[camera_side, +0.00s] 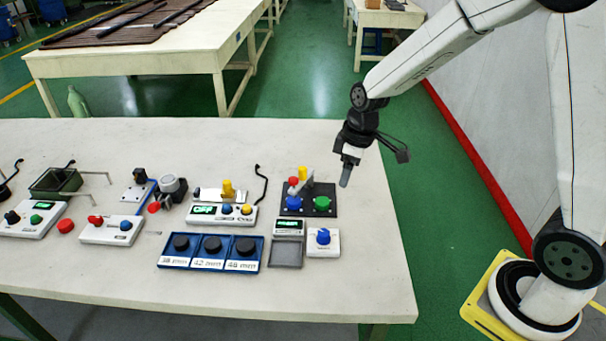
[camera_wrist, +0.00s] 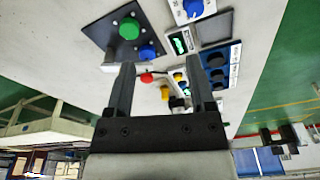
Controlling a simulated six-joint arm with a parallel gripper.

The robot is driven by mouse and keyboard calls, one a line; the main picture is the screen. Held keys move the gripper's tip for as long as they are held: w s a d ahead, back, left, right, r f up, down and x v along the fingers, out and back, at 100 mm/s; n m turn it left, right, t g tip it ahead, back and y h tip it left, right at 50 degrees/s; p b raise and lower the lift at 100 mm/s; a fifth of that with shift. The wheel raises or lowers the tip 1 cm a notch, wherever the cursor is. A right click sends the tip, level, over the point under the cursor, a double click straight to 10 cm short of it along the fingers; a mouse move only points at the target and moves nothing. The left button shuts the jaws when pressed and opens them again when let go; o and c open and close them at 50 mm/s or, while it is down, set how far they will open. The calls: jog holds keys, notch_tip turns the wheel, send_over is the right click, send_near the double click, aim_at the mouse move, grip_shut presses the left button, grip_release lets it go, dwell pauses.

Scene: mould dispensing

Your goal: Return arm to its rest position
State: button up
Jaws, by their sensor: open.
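My gripper (camera_side: 346,176) hangs in the air near the right end of the white worktable (camera_side: 366,285). It is just right of the black panel (camera_side: 327,209) with the green and blue knobs, apart from it. In the wrist view my gripper (camera_wrist: 158,85) shows two dark fingers spread apart with nothing held between them. The table and its devices lie beyond the fingertips.
A blue tray (camera_side: 210,265) with several black round pieces sits at the front middle. A small scale (camera_side: 285,253) and a blue-knob box (camera_side: 330,242) stand near it. Several other devices fill the left. The table's front right corner is clear. A second table (camera_side: 150,62) stands behind.

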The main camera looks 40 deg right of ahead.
jog(key=s+a+m+t+h, duration=0.1)
jog(key=s+m, duration=0.4)
jog(key=s, duration=0.7)
jog(key=shift+a+f+m, duration=0.4)
